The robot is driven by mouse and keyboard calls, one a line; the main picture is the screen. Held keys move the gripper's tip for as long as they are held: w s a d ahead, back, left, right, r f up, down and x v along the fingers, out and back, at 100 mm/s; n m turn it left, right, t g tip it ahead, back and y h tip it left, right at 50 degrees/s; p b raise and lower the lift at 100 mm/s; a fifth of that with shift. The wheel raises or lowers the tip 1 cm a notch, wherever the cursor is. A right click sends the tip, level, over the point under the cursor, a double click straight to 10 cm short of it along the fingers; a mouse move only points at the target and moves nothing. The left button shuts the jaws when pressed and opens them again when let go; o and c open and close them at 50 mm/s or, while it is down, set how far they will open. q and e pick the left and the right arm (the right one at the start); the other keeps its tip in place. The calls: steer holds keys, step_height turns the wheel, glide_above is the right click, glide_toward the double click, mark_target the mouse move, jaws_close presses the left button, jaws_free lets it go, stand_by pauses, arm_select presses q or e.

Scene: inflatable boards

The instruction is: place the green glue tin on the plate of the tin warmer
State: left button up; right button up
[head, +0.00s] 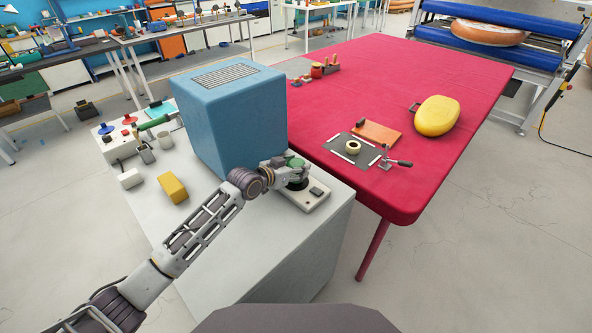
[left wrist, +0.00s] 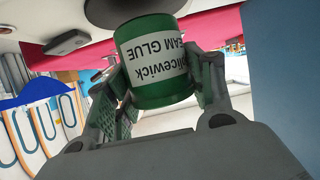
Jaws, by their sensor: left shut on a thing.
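The green glue tin (head: 294,162) is over the tin warmer (head: 306,200) at the right edge of the white cabinet. My left gripper (head: 284,166) is shut on the tin, with one finger on each side of it. In the left wrist view the tin (left wrist: 157,62) shows its white label upside down, between the fingers of the left gripper (left wrist: 158,85). The tin's base meets the warmer's dark round plate (left wrist: 125,9) in that picture; I cannot tell whether they touch. My right gripper is not in view.
A large blue box (head: 232,115) stands close behind my left gripper. A yellow block (head: 172,188), a grey cup (head: 146,153) and other tools sit on the cabinet's left.

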arm_select(q)
steer(key=shift+f, duration=0.55)
steer(key=shift+f, duration=0.1)
steer(key=o, duration=1.3)
steer(key=shift+f, duration=0.1)
steer(key=shift+o, duration=0.2)
steer(key=shift+r, duration=0.2)
steer(key=v, duration=1.2)
